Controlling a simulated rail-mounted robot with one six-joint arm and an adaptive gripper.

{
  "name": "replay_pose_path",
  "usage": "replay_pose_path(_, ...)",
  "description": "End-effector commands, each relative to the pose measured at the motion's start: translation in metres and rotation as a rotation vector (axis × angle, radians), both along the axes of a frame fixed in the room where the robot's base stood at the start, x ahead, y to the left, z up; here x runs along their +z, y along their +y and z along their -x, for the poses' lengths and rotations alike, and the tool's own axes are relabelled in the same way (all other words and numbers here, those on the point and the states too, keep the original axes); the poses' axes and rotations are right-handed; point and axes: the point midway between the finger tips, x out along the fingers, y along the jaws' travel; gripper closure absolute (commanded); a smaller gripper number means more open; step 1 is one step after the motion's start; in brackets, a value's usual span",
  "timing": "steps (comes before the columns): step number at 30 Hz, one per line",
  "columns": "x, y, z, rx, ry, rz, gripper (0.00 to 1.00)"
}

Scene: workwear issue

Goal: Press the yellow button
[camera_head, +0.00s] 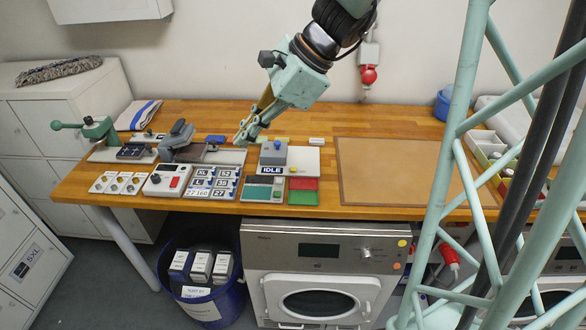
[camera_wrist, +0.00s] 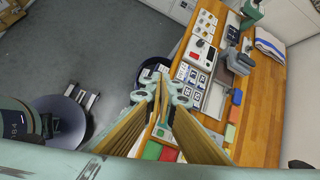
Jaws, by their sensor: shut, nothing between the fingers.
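A small round yellow button (camera_head: 402,243) shows at the top right of the front of the silver washing machine (camera_head: 262,250), under the bench's front edge. I cannot make it out in the wrist view. My gripper (camera_head: 241,138) is above the wooden bench (camera_head: 385,121), well to the left of the button and higher. Its fingers are shut and empty; in the wrist view the fingertips (camera_wrist: 160,90) meet over the front of the bench.
Control boxes, label plates and a grey block with an IDLE sign (camera_head: 272,170) crowd the bench's left and middle. A brown mat (camera_head: 400,170) lies bare on the right. A blue bin (camera_head: 222,305) stands left of the machine. A green lattice frame (camera_head: 455,150) crosses the right side.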

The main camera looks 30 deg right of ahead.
Motion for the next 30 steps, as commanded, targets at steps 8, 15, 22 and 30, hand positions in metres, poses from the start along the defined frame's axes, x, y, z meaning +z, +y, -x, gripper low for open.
replay_pose_path(8, -0.017, -0.023, -0.032, -0.173, 0.065, -0.092, 1.00)
replay_pose_path(15, -0.034, -0.045, -0.058, -0.324, 0.121, -0.170, 1.00)
replay_pose_path(22, -0.052, -0.069, -0.082, -0.470, 0.176, -0.246, 1.00)
replay_pose_path(30, -0.077, -0.100, -0.106, -0.642, 0.240, -0.335, 1.00)
